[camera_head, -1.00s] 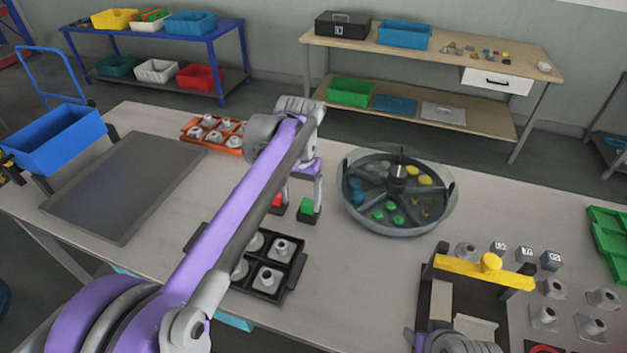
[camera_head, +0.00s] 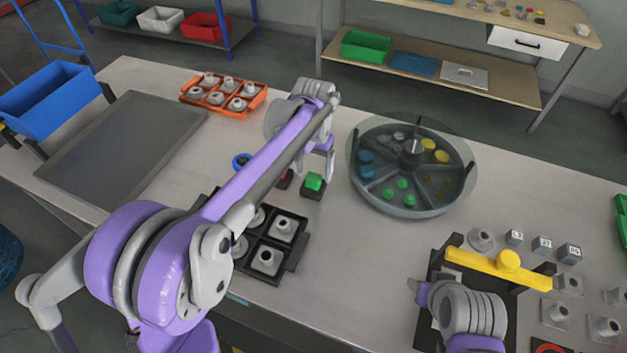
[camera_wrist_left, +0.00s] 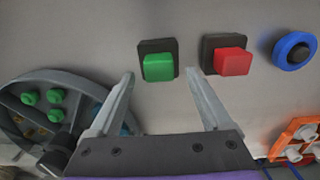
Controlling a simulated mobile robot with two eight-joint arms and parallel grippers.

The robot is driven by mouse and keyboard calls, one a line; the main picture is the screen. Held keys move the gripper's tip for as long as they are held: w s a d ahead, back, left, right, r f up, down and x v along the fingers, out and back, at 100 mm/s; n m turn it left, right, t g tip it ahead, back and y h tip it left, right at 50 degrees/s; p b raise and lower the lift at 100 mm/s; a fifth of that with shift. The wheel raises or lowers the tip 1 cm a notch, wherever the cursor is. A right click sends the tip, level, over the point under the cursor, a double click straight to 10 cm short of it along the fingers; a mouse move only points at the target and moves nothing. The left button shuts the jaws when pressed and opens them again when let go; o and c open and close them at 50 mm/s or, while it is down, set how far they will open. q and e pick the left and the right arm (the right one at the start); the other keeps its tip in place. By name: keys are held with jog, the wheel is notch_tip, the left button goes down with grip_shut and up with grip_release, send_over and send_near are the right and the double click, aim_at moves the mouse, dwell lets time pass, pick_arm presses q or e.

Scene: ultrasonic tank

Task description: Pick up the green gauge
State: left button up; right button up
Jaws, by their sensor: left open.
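The green gauge (camera_head: 314,181) is a green block on a small dark base, standing on the table left of the round divided dish. In the left wrist view the green gauge (camera_wrist_left: 158,66) lies ahead of my left gripper (camera_wrist_left: 160,77), between the lines of its two spread fingers. My left gripper (camera_head: 322,165) is open and empty, close to the gauge in the head view, partly overlapping its surroundings. Whether it touches the gauge cannot be told.
A red block (camera_wrist_left: 231,61) on a dark base stands right beside the green gauge, with a blue ring (camera_wrist_left: 295,50) beyond. The round dish (camera_head: 408,211) is close on the other side. A black tray (camera_head: 293,263) with metal parts lies in front. An orange tray (camera_head: 188,97) stands behind.

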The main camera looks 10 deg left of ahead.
pick_arm(q)
jog(key=shift+f, duration=1.45)
grip_shut()
